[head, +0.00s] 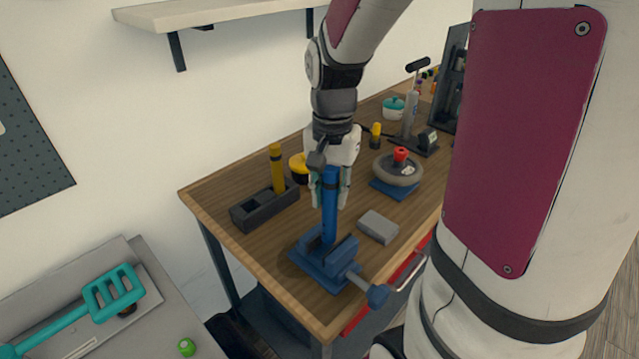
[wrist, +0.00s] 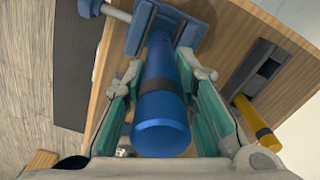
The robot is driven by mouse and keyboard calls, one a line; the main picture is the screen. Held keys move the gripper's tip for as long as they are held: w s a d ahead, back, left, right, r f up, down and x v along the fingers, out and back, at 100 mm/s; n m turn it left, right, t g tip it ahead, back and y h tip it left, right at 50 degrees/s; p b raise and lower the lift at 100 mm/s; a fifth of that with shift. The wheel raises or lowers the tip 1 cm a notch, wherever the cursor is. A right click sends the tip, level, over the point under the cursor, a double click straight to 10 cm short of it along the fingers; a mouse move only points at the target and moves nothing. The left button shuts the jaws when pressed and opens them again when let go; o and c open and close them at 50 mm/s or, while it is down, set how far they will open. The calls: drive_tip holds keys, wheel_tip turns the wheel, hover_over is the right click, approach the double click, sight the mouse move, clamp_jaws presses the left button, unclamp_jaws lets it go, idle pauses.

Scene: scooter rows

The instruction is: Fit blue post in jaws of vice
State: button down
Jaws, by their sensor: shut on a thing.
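The blue post (head: 329,205) stands upright with its lower end at the jaws of the blue vice (head: 325,262) near the table's front corner. My gripper (head: 330,190) is shut on the upper part of the post, with a finger on each side. In the wrist view the post (wrist: 162,100) lies between the two teal finger pads (wrist: 163,110), and its far end reaches between the vice jaws (wrist: 165,30). I cannot tell whether the post's foot rests on the vice's bottom.
A dark block holder (head: 264,207) with a yellow post (head: 277,168) stands left of the vice. A grey block (head: 378,227) lies to its right, and a wheel on a blue base (head: 397,172) stands behind. The vice handle (head: 378,294) sticks out toward the table's front edge.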

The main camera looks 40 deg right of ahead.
sight(331, 167)
drive_tip(key=shift+f+b, duration=1.1)
drive_tip(key=shift+f, duration=1.5)
drive_tip(key=c, duration=1.2)
unclamp_jaws()
drive_tip(key=shift+r, duration=0.15)
wheel_tip(331, 167, up, 12)
drive_tip(key=shift+f, duration=0.1)
